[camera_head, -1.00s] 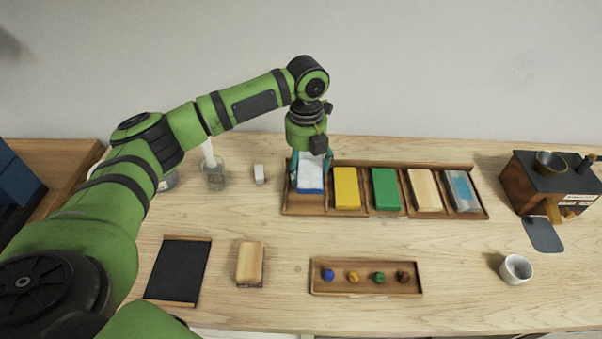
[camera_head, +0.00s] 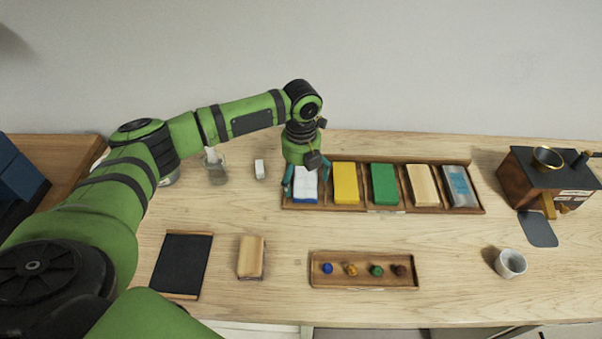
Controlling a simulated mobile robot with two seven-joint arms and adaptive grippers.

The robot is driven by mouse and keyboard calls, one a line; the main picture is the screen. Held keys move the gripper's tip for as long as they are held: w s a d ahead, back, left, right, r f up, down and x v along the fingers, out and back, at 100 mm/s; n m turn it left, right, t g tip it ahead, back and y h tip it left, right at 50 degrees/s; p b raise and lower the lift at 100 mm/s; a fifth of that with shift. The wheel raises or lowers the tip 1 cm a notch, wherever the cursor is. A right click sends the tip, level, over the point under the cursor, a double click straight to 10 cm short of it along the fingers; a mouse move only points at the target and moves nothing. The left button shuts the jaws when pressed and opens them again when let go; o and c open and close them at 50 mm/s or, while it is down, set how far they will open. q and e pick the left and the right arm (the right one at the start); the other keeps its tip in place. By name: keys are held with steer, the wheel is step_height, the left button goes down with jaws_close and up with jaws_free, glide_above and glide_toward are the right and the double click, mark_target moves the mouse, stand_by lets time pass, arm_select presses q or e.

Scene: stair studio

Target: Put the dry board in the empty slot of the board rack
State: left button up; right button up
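The board rack (camera_head: 392,210) is a long brown wooden tray at the back middle of the table. A white board with blue on it (camera_head: 304,188) is at its leftmost slot, lined up with the other boards; whether it rests on the slot floor is hard to tell. My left gripper (camera_head: 306,174) is over this board, with one teal finger close against each side, and looks shut on it. The other slots hold a yellow board (camera_head: 346,184), a green board (camera_head: 384,185), a pale wood board (camera_head: 422,186) and a grey-blue board (camera_head: 458,187). My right gripper is out of view.
In front are a small tray (camera_head: 341,284) with coloured balls, a wooden block (camera_head: 251,257) and a black panel (camera_head: 181,264). A white cup (camera_head: 510,263) and a dark box-shaped machine (camera_head: 549,180) stand right. A glass jar (camera_head: 215,169) and a small white block (camera_head: 259,169) are left of the rack.

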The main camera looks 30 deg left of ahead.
mark_target(301, 179)
arm_select(q)
step_height(301, 179, up, 12)
steer(key=b, duration=0.2)
steer(key=shift+r+b, duration=0.15)
steer(key=shift+b, duration=0.25)
stand_by(0.5)
